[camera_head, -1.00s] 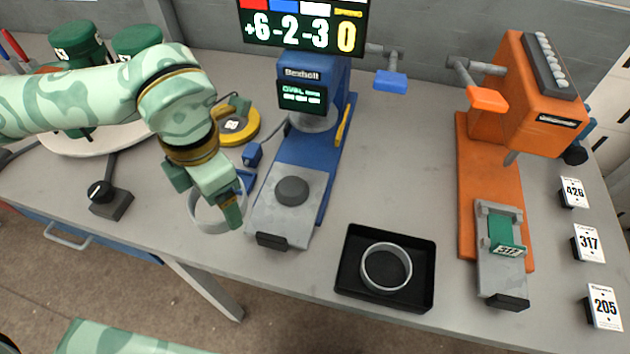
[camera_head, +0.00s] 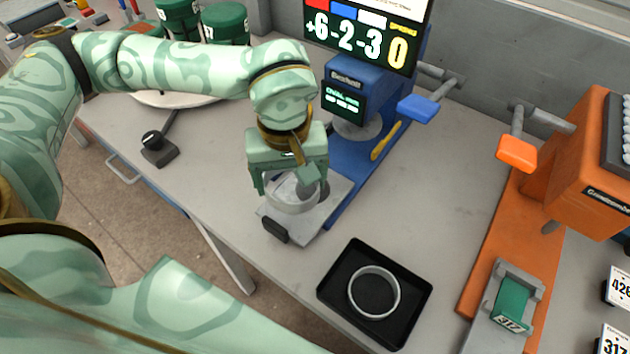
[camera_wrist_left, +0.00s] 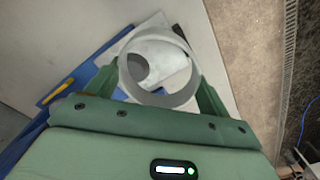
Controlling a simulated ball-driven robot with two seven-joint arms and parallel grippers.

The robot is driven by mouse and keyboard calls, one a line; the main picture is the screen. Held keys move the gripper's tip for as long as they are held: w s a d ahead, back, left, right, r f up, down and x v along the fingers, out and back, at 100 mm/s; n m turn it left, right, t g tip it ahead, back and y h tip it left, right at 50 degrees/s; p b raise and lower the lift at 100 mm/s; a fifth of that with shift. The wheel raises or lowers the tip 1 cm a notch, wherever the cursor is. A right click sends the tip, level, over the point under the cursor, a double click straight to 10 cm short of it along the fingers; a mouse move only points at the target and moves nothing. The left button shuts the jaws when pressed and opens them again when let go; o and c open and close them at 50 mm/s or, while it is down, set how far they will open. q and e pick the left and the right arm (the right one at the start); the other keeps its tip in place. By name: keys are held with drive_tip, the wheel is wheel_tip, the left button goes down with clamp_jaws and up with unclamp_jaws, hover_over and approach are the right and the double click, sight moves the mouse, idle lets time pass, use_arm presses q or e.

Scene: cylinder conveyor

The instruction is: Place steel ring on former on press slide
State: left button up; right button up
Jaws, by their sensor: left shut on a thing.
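My left gripper (camera_head: 290,187) is shut on a pale steel ring (camera_head: 292,208), with a finger at either side of it. It holds the ring above the light grey slide (camera_head: 303,227) of the blue press. The dark grey former (camera_head: 323,190) on the slide is mostly hidden behind ring and fingers in the head view. In the left wrist view, the former (camera_wrist_left: 136,68) shows through the ring (camera_wrist_left: 160,100), off-centre toward the ring's left side. I cannot tell the height gap between ring and former. My right gripper is not in view.
A black tray (camera_head: 330,292) holds a second ring (camera_head: 352,292) in front of the press. An orange press (camera_head: 530,240) stands to the right, with a green block (camera_head: 511,300) on its slide. A score display (camera_head: 360,30) rises behind.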

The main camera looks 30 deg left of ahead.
use_arm(q)
drive_tip(key=w+f+b, duration=0.1)
drive_tip(key=w+f, duration=0.2)
drive_tip(key=w, duration=0.1)
drive_tip(key=w+f+b, duration=0.1)
drive_tip(key=w+f, duration=0.2)
drive_tip(key=f, duration=0.1)
drive_tip(key=shift+w+a, duration=0.2)
drive_tip(key=shift+w, duration=0.2)
drive_tip(key=f, duration=0.2)
drive_tip(key=f+b, duration=0.1)
drive_tip(key=shift+w+f, duration=0.35)
drive_tip(key=shift+r, duration=0.1)
drive_tip(key=o, duration=1)
wheel_tip(320, 180, up, 12)
drive_tip(key=p, duration=0.2)
drive_tip(key=shift+s+p, duration=0.1)
drive_tip(key=shift+p, duration=0.3)
